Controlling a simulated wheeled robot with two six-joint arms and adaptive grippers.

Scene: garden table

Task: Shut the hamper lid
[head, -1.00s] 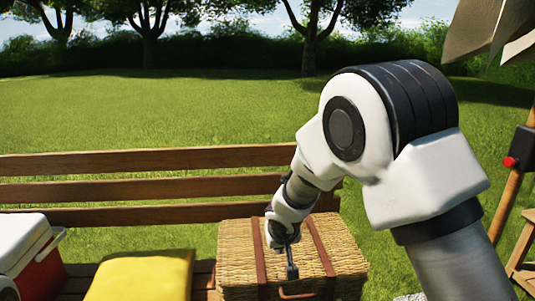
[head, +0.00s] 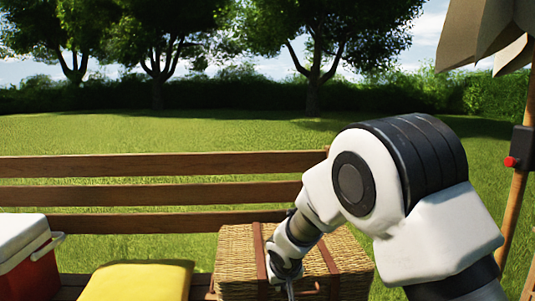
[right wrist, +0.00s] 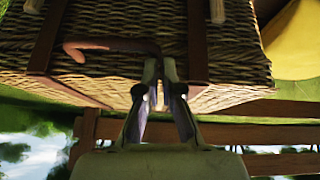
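The wicker hamper (head: 346,252) with brown leather straps stands low at the middle of the head view. Its lid looks down flat on the body; whether a thin gap remains I cannot tell. My right gripper (head: 290,290) is over the hamper's front part, its tips near the bottom edge of the picture. In the right wrist view, which is upside down, the fingers (right wrist: 161,65) are close together with nothing between them, near the hamper's front side (right wrist: 230,55) beside its brown handle (right wrist: 110,45). Contact cannot be told. My left gripper is not in view.
A yellow cushion (head: 138,282) lies left of the hamper, and a red cooler with a white lid (head: 20,238) stands further left. A wooden bench back (head: 150,165) runs behind them. A parasol pole (head: 515,215) stands at the right.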

